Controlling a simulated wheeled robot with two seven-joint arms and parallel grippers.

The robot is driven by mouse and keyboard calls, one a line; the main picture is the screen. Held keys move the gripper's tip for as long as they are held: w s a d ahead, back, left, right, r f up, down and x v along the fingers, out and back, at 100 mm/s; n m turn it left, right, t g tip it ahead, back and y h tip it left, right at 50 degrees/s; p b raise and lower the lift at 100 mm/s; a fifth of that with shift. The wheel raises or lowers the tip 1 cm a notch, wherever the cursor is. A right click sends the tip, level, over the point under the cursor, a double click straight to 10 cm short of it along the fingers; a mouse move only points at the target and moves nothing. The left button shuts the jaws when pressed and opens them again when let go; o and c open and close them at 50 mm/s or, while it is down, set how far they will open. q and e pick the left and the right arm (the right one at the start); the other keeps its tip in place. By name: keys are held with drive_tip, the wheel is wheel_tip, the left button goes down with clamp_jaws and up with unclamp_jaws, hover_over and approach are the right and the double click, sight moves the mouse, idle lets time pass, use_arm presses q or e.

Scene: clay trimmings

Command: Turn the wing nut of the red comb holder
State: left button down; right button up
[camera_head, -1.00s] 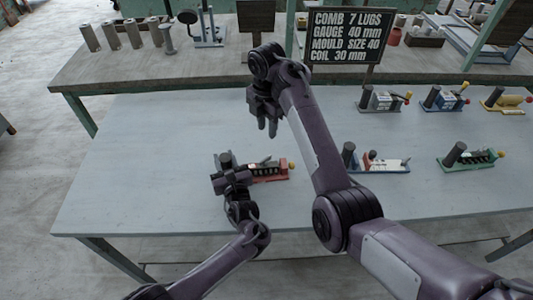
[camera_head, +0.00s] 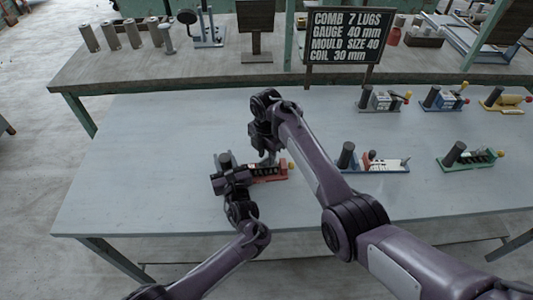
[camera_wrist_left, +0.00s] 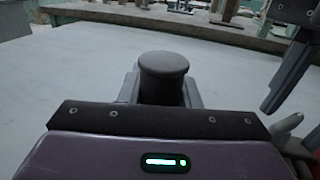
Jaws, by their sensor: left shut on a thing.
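The red comb holder (camera_head: 281,175) lies on the near table, left of its middle, with dark comb slots and a yellow-tipped end at the right. My left gripper (camera_head: 226,168) is shut on its dark upright handle at the left end. The handle's round top (camera_wrist_left: 163,68) stands between the fingers in the left wrist view. My right gripper (camera_head: 268,157) points down just above the holder's middle and hides part of it. Part of it shows at the right edge of the left wrist view. I cannot clearly make out the wing nut, nor whether the right fingers are open.
Other comb holders stand to the right: a blue-based one (camera_head: 385,166), a green one (camera_head: 470,160) and several at the back right. The table's left part (camera_head: 140,160) is clear.

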clamp_jaws()
drive_tip(key=shift+m, duration=0.4)
drive_tip(key=m, duration=0.3)
drive_tip(key=shift+s+m, duration=0.1)
drive_tip(key=shift+m, duration=0.3)
drive_tip(key=m, duration=0.5)
drive_tip(key=shift+s, duration=0.1)
drive_tip(key=m, duration=0.6)
drive_tip(key=shift+s+m, duration=0.15)
drive_tip(key=shift+m, duration=0.25)
drive_tip(key=m, duration=0.5)
drive_tip(key=shift+a, duration=0.15)
drive_tip(key=shift+m, duration=0.4)
